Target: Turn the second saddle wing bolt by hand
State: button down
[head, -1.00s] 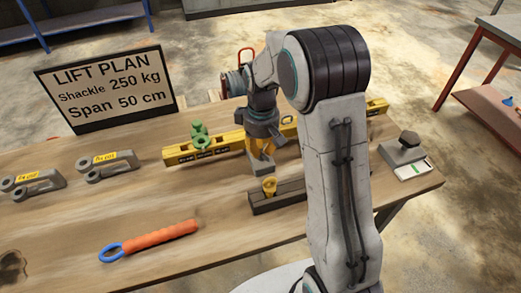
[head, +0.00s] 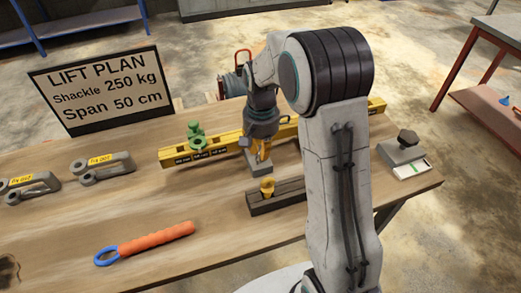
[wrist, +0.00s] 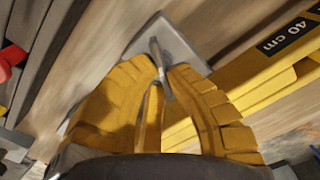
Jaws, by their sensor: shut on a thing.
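My gripper (head: 264,148) points down at the near side of the yellow beam (head: 215,148). Its yellow fingers are shut on a thin grey wing bolt (wrist: 160,68), which stands between the fingertips in the wrist view. The bolt rises from a grey saddle block (wrist: 186,42), beside the beam's "40 cm" mark. In the head view the grey block (head: 260,166) shows just under the fingers. Fingers hide the lower part of the bolt. A green saddle-like piece (head: 197,134) sits on the beam farther left.
A dark block (head: 282,198) with a yellow peg (head: 267,186) lies close in front of my gripper. Grey shackles (head: 103,168) and an orange handle (head: 155,241) lie left. A grey knobbed block (head: 404,150) is at right. A LIFT PLAN sign (head: 100,88) stands behind.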

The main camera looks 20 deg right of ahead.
jog(key=m, duration=0.6)
jog(key=shift+s+r, duration=0.1)
jog(key=m, duration=0.6)
jog(key=shift+s+b, duration=0.15)
jog(key=shift+b, duration=0.25)
jog(key=c, duration=1.3)
grip_release()
jog(key=shift+s, duration=0.1)
jog(key=shift+o, duration=0.2)
notch_tip(320, 180, up, 12)
jog(key=shift+s, duration=0.1)
